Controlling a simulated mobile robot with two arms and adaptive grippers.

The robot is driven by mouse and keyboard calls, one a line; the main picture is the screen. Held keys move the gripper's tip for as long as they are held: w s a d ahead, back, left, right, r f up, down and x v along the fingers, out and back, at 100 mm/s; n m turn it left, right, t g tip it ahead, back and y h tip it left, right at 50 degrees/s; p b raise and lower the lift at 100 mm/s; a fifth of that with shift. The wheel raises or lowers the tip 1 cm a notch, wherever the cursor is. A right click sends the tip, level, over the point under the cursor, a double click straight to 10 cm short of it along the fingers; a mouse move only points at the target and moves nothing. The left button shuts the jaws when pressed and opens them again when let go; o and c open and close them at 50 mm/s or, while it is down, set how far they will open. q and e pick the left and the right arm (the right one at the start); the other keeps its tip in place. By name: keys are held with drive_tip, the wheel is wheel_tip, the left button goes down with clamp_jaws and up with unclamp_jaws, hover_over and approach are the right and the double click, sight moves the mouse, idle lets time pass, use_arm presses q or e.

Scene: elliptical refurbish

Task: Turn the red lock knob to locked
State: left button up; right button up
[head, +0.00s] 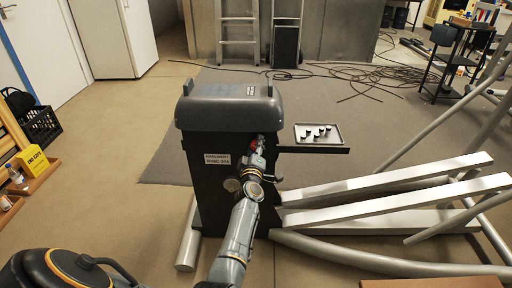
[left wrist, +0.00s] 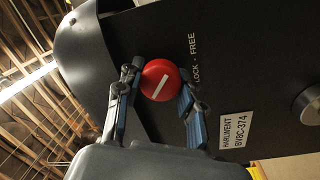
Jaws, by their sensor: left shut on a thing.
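The red lock knob (left wrist: 158,80) is a round disc with a white line, on the dark panel of the machine (head: 228,113). In the left wrist view the white line runs diagonally, from lower left to upper right. The printed words LOCK and FREE (left wrist: 195,60) stand beside it, reading up the picture. My left gripper (left wrist: 160,82) is shut on the knob, one finger on each side of its rim. In the head view my left gripper (head: 259,146) is at the machine's front and hides most of the knob area. My right gripper is not in view.
A nameplate (head: 217,160) and a round metal knob (left wrist: 309,104) are on the panel. A tray with several small black parts (head: 317,133) juts out at the right. Pale beams (head: 390,184) extend right.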

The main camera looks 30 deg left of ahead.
use_arm(q)
drive_tip(key=n, duration=0.3)
drive_tip(key=shift+f+b, duration=0.1)
drive_tip(key=shift+b, duration=0.2)
drive_tip(key=n+b, duration=0.1)
drive_tip(key=n, duration=0.4)
drive_tip(key=shift+y, duration=0.3)
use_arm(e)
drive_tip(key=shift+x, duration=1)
use_arm(q)
drive_tip(key=shift+n, duration=0.5)
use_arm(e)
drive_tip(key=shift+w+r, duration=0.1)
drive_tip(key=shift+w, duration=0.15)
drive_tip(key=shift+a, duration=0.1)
use_arm(q)
drive_tip(key=o, duration=1.2)
